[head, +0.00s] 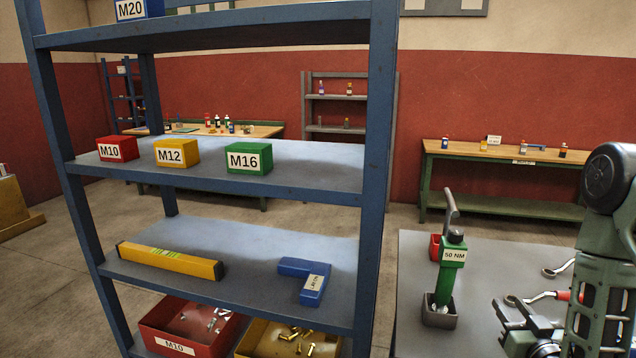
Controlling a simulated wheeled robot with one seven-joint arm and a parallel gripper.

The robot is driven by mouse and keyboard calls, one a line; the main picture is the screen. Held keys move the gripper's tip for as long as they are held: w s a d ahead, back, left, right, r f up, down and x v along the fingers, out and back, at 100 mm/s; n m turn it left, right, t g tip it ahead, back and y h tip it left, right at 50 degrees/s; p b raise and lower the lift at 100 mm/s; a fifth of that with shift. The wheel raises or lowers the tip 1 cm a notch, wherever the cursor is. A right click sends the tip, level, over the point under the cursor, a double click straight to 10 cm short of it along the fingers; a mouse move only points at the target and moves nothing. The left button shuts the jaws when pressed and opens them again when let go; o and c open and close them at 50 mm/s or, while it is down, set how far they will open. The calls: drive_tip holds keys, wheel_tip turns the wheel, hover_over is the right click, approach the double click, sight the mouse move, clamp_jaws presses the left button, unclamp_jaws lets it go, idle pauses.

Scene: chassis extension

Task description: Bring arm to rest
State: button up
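My arm (600,265) is in the head view at the right edge, green and black, folded downward over the grey table. My gripper (512,312) is low at the right, just above or in front of the table. Its two dark fingers look spread apart, with nothing seen between them. Part of the arm is cut off by the picture's edge.
A blue shelf rack (376,200) at left holds M10 (118,149), M12 (177,153) and M16 (249,158) boxes. On the grey table (415,262) stand a green 50 NM tool (453,255) in a dark holder (439,316), and wrenches (540,296) near my gripper.

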drive_tip(key=w+a+r+n+g+y, duration=0.1)
drive_tip(key=w+a+g+y, duration=0.1)
drive_tip(key=a, duration=0.4)
drive_tip(key=w+a+r+n+g+y, duration=0.1)
drive_tip(key=w+a+n+g, duration=0.15)
drive_tip(key=a, duration=0.35)
drive_tip(key=s+a+r+g+y, duration=0.15)
drive_tip(key=s+a+g, duration=0.3)
drive_tip(key=a, duration=0.45)
drive_tip(key=s+a+r+n+g+h, duration=0.1)
drive_tip(key=s+a+r+g, duration=0.1)
drive_tip(key=s, duration=0.7)
drive_tip(key=s+a+r+n+g, duration=0.2)
drive_tip(key=s+r+g, duration=0.2)
drive_tip(key=s, duration=0.5)
drive_tip(key=s+a+r+n+g+h, duration=0.1)
drive_tip(key=s+a+r+n+g, duration=0.1)
drive_tip(key=s, duration=0.7)
drive_tip(key=shift+s+a+r+g+h, duration=0.15)
drive_tip(key=shift+a+r+g+h, duration=0.2)
drive_tip(key=shift+r, duration=0.2)
